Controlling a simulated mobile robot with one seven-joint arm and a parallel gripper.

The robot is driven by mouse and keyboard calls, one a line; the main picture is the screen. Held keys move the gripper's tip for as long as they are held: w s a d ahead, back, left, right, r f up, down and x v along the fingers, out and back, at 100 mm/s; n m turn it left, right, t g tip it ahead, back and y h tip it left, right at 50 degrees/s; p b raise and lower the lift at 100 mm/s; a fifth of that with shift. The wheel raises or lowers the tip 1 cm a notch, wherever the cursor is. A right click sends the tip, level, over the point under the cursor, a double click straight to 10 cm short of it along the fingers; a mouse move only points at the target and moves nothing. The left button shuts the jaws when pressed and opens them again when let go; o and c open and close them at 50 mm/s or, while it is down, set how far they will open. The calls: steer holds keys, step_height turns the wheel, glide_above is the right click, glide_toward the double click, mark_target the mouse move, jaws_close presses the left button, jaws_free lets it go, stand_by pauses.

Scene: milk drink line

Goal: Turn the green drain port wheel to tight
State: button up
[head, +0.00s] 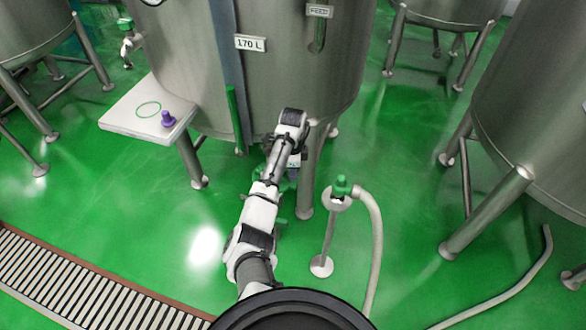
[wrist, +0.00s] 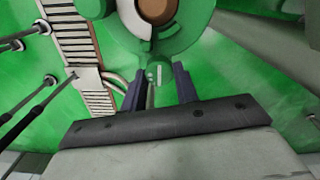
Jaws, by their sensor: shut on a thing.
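The green drain port wheel (wrist: 198,18) fills the top of the wrist view, a round green body with a pale ring and a brown centre. A small green tab (wrist: 158,72) with a pale mark sticks out from its lower edge. My gripper (wrist: 158,70) has its dark fingers on either side of this tab and is shut on it. In the head view my arm reaches to the lower front of the 170 L tank (head: 290,70). There my own arm hides most of the wheel, and only bits of green show. I cannot read whether the wheel is tight.
A green-topped post (head: 341,187) with a pale hose (head: 376,235) stands right of my arm. A side shelf (head: 125,122) holds a purple piece (head: 167,119). Tank legs stand close to my arm. A floor grate (head: 75,285) runs at lower left.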

steer(key=shift+r, duration=0.1)
steer(key=o, duration=1)
step_height(320, 180, up, 14)
steer(key=shift+f, duration=0.1)
